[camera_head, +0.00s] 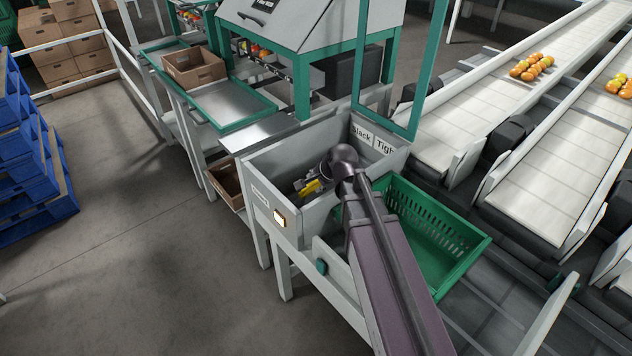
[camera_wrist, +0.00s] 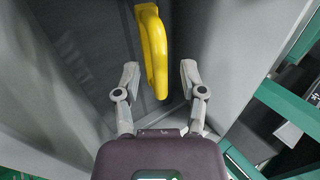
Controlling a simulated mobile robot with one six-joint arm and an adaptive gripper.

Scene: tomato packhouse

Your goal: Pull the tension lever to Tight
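The yellow handle of the tension lever (camera_wrist: 154,50) hangs lengthwise in the wrist view, its rounded end between my fingers in the picture. My gripper (camera_wrist: 159,70) is open, one finger on each side of the handle with gaps visible; the handle lies closer to the left finger. I cannot tell how deep it sits between them. In the head view the yellow handle (camera_head: 312,186) shows small inside a grey box-like housing (camera_head: 277,163), beside my wrist, which partly hides it. The labels Slack (camera_head: 362,135) and Tight (camera_head: 385,147) are on the housing's far wall, Tight to the right.
A green crate (camera_head: 462,250) stands right of the housing, close to my arm. A lit button (camera_head: 279,218) is on the housing's front. Conveyors (camera_head: 500,118) with tomatoes run at the right. Blue pallets (camera_head: 25,160) stand at left, with open floor (camera_head: 130,230) between.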

